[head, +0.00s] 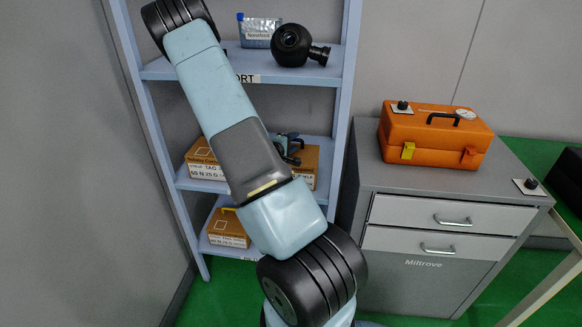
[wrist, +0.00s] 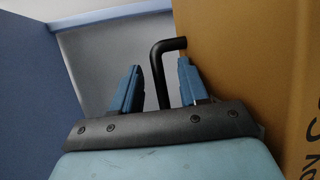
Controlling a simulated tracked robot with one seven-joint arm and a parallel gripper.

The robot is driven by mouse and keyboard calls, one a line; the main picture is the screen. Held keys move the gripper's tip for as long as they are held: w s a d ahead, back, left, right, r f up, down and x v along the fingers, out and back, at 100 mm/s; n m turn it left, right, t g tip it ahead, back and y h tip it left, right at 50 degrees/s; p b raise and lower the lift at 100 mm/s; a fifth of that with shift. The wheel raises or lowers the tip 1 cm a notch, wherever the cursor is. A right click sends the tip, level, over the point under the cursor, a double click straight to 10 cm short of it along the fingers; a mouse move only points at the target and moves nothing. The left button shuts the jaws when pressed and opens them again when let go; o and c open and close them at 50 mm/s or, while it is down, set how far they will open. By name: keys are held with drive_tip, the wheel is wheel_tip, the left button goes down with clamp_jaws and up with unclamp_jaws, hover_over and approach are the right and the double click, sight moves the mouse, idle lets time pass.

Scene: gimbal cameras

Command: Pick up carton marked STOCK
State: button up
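Brown cartons stand on the shelf unit. On the middle shelf one carton face (head: 202,150) shows left of my arm and another brown part (head: 311,156) right of it; my arm hides what lies between. A smaller carton (head: 228,226) with a yellow handle sits on the lower shelf. I cannot read STOCK on any label. My gripper (head: 288,148) is at the middle shelf, in front of the right brown part. In the wrist view my gripper (wrist: 158,85) is open, with a bent black rod (wrist: 162,75) between its fingers, beside a large brown carton side (wrist: 245,70).
The upper shelf holds a blue-capped packet (head: 258,31) and a black round device (head: 291,45). The shelf unit's right upright (head: 345,90) stands close to my gripper. A grey cabinet (head: 450,200) with an orange toolbox (head: 434,135) on top stands to the right.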

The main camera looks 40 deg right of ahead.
drive_tip(key=c, duration=0.7)
clamp_jaws()
drive_tip(key=shift+s+a+f, duration=0.1)
idle(0.4)
